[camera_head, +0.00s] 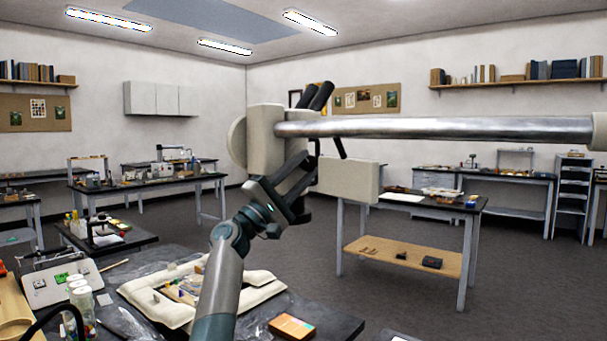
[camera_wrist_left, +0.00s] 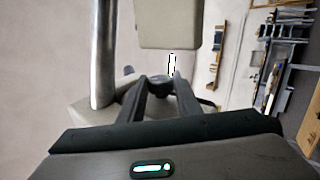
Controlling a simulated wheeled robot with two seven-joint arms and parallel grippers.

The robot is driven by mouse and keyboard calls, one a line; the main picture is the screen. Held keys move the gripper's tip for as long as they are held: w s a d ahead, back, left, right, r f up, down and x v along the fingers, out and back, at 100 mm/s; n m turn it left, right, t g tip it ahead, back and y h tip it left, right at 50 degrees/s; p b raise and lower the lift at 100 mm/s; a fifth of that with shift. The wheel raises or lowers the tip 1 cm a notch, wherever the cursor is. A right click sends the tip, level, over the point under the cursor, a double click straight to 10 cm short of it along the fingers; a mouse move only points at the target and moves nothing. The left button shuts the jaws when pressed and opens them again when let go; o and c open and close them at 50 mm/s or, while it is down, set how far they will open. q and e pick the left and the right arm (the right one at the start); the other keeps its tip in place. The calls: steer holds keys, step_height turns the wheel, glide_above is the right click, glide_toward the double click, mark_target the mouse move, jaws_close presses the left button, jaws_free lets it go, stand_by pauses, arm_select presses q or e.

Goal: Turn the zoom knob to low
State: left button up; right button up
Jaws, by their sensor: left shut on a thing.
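A beige microscope head (camera_head: 266,140) with two black eyepieces (camera_head: 318,97) hangs on a thick metal boom. My left gripper (camera_head: 308,170) reaches up to the head's underside from below. In the left wrist view, its two dark fingers (camera_wrist_left: 160,88) close on a small dark round knob (camera_wrist_left: 160,78), which I take to be the zoom knob. The fingers cover its sides. A small black and white mark (camera_wrist_left: 172,65) shows just beyond it; I cannot read the knob's setting. My right gripper is in neither view.
The metal boom (camera_head: 430,127) runs right from the head, and a beige block (camera_head: 348,180) hangs below it. Below my left arm, a dark bench holds a padded cream tray (camera_head: 150,301) and an orange box (camera_head: 292,326). Open floor lies beyond.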

arm_select(q)
steer(key=o, duration=1.1)
steer(key=shift+c, duration=0.2)
steer(key=shift+r, duration=0.1)
